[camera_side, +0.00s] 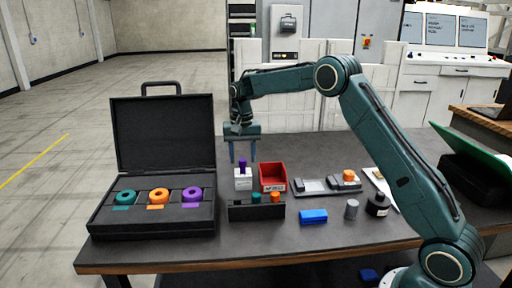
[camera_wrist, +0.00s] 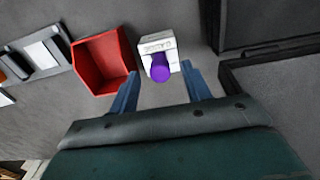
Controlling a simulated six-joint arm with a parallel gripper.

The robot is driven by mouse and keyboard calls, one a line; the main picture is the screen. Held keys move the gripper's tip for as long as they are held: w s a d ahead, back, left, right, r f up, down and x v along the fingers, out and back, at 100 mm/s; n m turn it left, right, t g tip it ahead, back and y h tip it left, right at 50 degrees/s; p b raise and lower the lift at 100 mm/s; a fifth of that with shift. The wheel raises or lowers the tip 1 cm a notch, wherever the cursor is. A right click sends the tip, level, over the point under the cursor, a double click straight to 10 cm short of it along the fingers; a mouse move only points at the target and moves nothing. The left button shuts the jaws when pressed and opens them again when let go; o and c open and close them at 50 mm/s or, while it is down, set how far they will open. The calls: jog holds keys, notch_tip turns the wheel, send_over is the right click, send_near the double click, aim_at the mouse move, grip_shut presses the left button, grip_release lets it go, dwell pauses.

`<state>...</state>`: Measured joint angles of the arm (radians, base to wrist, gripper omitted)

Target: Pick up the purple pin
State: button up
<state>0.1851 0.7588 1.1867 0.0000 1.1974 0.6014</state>
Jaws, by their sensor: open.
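The purple pin (camera_side: 243,165) stands upright in a small white block (camera_side: 243,182) on the dark table, left of the red bin. In the wrist view the purple pin (camera_wrist: 160,70) shows from above, and its white block (camera_wrist: 157,45) carries a printed label. My gripper (camera_side: 242,160) points down above and around the pin's place in the side view. In the wrist view its two blue fingers (camera_wrist: 160,80) are apart, with the pin between and slightly beyond their tips. Nothing is held. The exact height of the fingertips over the pin is hard to tell.
A red bin (camera_side: 272,177) stands close right of the block. A dark rack (camera_side: 257,211) with colored pins is in front. An open black case (camera_side: 150,221) with green, orange and purple rings lies left. A blue block (camera_side: 313,216) and grey cylinder (camera_side: 352,209) stand right.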

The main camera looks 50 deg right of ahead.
aim_at(242, 160)
jog(key=shift+f, duration=1.25)
grip_shut()
jog(key=shift+r, duration=0.2)
notch_tip(242, 160, up, 20)
jog(key=shift+f, duration=0.15)
dwell(0.3)
jog(key=shift+a, duration=0.1)
dwell(0.5)
